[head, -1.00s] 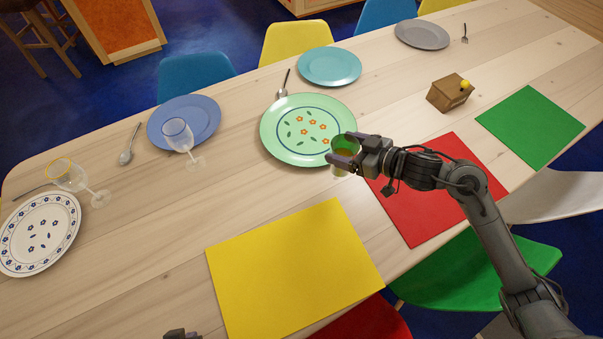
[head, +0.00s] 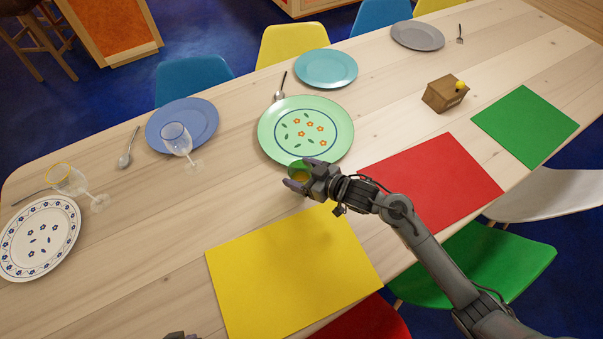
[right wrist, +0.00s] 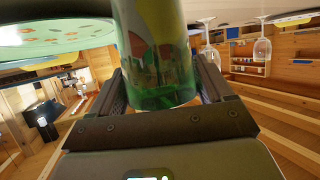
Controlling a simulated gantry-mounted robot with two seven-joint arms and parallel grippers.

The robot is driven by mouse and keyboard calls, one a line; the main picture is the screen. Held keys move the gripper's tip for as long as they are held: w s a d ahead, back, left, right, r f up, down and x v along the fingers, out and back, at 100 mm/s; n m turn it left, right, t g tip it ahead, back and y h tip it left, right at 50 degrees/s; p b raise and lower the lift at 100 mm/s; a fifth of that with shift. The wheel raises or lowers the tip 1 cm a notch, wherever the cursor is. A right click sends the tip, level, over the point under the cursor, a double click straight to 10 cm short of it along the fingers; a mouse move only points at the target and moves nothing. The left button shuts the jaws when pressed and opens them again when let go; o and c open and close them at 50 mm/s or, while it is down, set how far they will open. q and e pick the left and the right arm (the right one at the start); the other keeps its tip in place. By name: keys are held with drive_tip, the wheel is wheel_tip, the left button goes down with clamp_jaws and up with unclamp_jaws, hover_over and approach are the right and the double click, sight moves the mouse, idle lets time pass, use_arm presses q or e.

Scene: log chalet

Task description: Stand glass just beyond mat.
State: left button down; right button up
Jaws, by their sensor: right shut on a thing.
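My right gripper (head: 304,175) is shut on a green-tinted drinking glass (head: 298,172), partly hidden by the fingers. The right wrist view shows the glass (right wrist: 155,45) between the two fingers (right wrist: 163,88), running out of the frame's top edge. In the head view the glass is between the flowered green plate (head: 330,148) and the far edge of the yellow mat (head: 285,280). I cannot tell whether its base touches the table. A red mat (head: 435,180) and a green mat (head: 527,125) lie to the right. Only a dark tip of my left gripper (head: 180,335) shows at the bottom edge.
A blue plate (head: 195,118), a white patterned plate (head: 35,255) and a wooden box (head: 440,95) are on the table. Bare wood lies left of the yellow mat.

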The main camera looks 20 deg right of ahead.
drive_tip(key=shift+f, duration=0.4)
drive_tip(key=shift+f, duration=0.15)
drive_tip(key=o, duration=1.2)
drive_tip(key=shift+c, duration=0.2)
